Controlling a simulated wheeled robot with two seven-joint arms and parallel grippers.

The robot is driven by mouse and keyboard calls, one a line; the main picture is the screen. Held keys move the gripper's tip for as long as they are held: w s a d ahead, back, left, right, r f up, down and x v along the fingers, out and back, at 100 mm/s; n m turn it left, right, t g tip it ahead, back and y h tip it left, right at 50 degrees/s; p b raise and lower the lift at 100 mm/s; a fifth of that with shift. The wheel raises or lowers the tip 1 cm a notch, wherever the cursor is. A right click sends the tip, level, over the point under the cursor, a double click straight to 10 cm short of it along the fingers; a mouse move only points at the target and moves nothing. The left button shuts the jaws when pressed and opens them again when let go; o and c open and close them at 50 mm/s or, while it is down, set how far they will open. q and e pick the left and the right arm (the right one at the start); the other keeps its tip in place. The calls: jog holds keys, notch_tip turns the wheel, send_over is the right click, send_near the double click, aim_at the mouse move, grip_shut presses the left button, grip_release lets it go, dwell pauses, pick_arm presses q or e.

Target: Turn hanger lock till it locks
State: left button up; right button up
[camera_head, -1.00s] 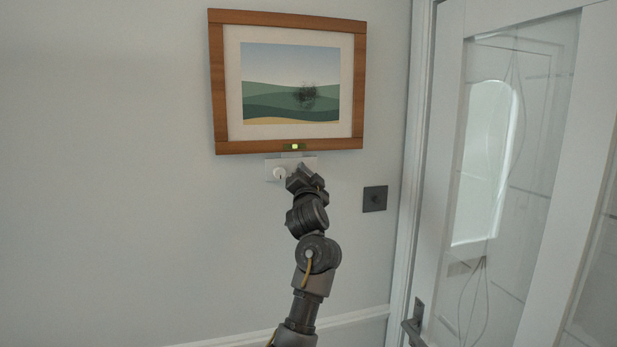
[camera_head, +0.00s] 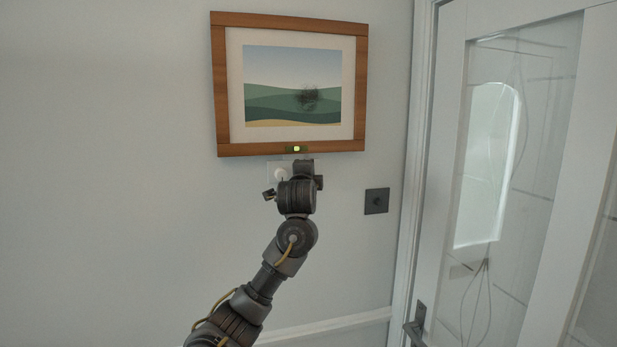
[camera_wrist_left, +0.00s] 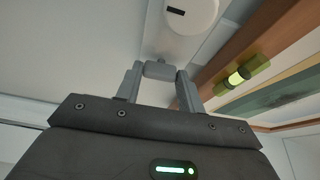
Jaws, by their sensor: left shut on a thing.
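The picture in its wooden frame (camera_head: 221,100) hangs on the wall, with a small yellow-green level (camera_head: 296,149) at its lower edge. Below it, a white plate with a round white knob (camera_head: 280,174) is partly hidden by my arm. In the left wrist view the knob (camera_wrist_left: 190,12) has a dark slot. My left gripper (camera_wrist_left: 160,74) is shut on a small grey piece (camera_wrist_left: 160,70), seemingly the hanger lock, beside the knob and under the frame. In the head view my wrist hides the fingertips and this piece. My right gripper is not in view.
A dark square wall plate (camera_head: 376,201) is to the right of my arm. A white glazed door (camera_head: 450,200) with a dark handle (camera_head: 416,322) stands further right. The wall to the left is bare.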

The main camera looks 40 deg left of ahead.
pick_arm(q)
jog(key=shift+f+m, duration=0.1)
jog(key=shift+m, duration=0.2)
dwell(0.4)
jog(key=o, duration=1)
jog(key=b+v, duration=0.7)
jog(key=v, duration=0.3)
jog(key=shift+s+d, duration=0.2)
jog(key=shift+s, duration=0.1)
